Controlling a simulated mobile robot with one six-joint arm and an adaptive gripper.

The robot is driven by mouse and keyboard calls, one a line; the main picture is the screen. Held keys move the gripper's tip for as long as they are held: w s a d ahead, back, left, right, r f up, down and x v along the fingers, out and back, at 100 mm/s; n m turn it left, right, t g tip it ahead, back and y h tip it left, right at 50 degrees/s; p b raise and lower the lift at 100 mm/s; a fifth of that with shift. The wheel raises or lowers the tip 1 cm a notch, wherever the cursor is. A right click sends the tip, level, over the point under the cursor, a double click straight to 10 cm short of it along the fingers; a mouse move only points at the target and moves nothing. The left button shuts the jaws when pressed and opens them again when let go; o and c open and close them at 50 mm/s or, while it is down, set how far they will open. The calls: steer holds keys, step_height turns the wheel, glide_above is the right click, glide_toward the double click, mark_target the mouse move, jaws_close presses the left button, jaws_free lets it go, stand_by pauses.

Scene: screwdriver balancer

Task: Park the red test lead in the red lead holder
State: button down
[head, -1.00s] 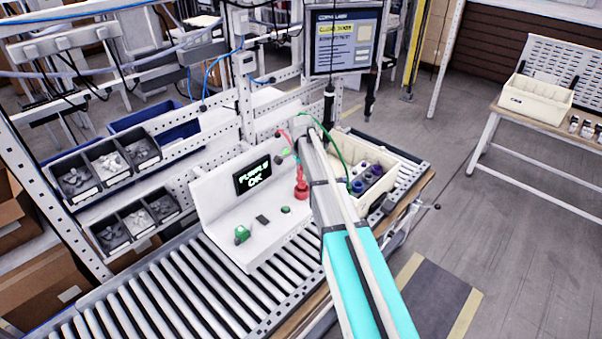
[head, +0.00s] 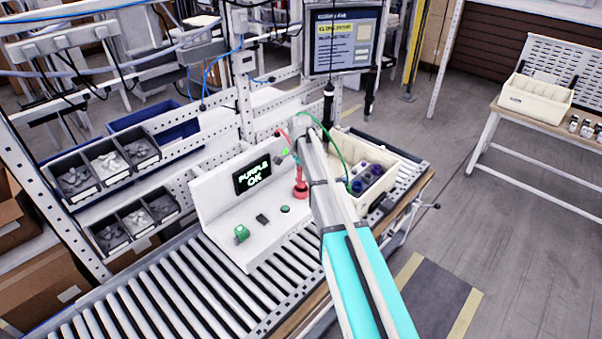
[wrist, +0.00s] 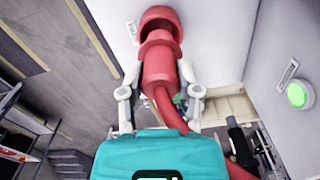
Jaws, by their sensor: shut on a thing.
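The red test lead (wrist: 160,78) is between the two fingers of my gripper (wrist: 158,70) in the wrist view, and my gripper is shut on it. Its red cable curves down past the teal gripper body. The red lead holder (wrist: 158,16), a round red cup with a dark opening, is right at the lead's far end. I cannot tell how deep the lead sits in it. In the head view, the red holder (head: 301,191) stands on the white test fixture (head: 222,207), with a narrower red part above it. My arm hides most of the gripper there.
A cream bin (head: 400,172) with coloured capped items is right of my arm. A black hanging tool (head: 328,105) is behind it. A roller conveyor (head: 170,290) runs in front.

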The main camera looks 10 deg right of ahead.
mark_target(301, 180)
steer(key=shift+f+b, duration=1.75)
steer(key=shift+f, duration=0.1)
stand_by(0.3)
steer(key=shift+c, duration=1.1)
jaws_free()
steer(key=shift+d, duration=0.1)
steer(key=shift+r, duration=0.1)
